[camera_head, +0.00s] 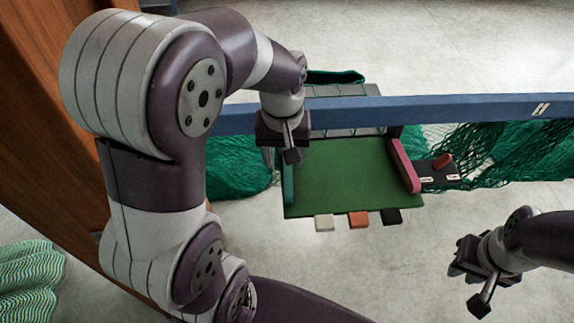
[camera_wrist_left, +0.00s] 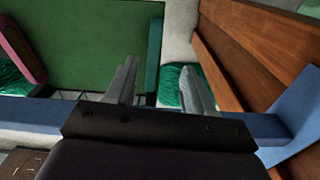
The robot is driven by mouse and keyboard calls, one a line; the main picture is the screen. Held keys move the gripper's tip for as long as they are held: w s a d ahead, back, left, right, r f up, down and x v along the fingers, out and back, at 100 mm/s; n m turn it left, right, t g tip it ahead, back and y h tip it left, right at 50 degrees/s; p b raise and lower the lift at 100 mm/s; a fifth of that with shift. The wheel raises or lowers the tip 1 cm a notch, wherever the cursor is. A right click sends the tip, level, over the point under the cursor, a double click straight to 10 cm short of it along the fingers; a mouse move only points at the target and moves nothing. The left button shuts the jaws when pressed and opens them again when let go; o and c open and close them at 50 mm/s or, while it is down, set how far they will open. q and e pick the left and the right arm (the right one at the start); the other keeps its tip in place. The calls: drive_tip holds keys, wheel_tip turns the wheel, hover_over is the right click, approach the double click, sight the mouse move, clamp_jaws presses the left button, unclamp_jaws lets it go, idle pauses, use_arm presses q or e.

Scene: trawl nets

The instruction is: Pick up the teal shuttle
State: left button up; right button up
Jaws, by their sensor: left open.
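The teal shuttle (camera_head: 288,190) stands as a narrow strip along the left edge of the green board (camera_head: 345,175). In the left wrist view the teal shuttle (camera_wrist_left: 153,55) shows upright beyond and between my finger lines. My left gripper (camera_head: 280,158) is over the board's upper left corner, close to the shuttle, and partly hidden by its own wrist. In the left wrist view its two fingers (camera_wrist_left: 158,85) are apart with nothing held between them. My right gripper (camera_head: 468,275) is at the lower right, away from the board; its fingers are not clear.
A blue beam (camera_head: 440,108) crosses behind the board. A pink shuttle (camera_head: 404,165) stands at the board's right edge. White, orange and black blocks (camera_head: 358,220) line the front. Green netting (camera_head: 500,150) hangs at right. A wooden panel (camera_wrist_left: 250,60) is close on the right in the wrist view.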

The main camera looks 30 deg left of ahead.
use_arm(q)
drive_tip(key=p, duration=0.1)
hover_over(288, 191)
drive_tip(key=shift+n+g, duration=0.3)
drive_tip(key=f, duration=0.6)
drive_tip(key=shift+w+d, duration=0.2)
drive_tip(key=shift+d, duration=0.15)
drive_tip(key=f, duration=0.1)
drive_tip(key=f+p, duration=0.1)
drive_tip(key=a+f, duration=0.1)
drive_tip(key=shift+s+f, duration=0.15)
drive_tip(key=shift+s, duration=0.2)
wheel_tip(288, 191, down, 3)
drive_tip(key=shift+d+r+p, duration=0.1)
drive_tip(key=shift+p, duration=0.35)
drive_tip(key=shift+w+d+f, duration=0.2)
drive_tip(key=shift+w+f, duration=0.1)
drive_tip(key=shift+f, duration=0.05)
drive_tip(key=shift+s+a, duration=0.15)
drive_tip(key=shift+s, duration=0.05)
clamp_jaws()
use_arm(e)
drive_tip(key=shift+w+d+r, duration=0.15)
drive_tip(key=shift+d+r, duration=0.1)
drive_tip(key=shift+r, duration=0.4)
drive_tip(key=shift+w+d+r, duration=0.15)
drive_tip(key=shift+d+r, duration=0.05)
drive_tip(key=shift+r, duration=0.4)
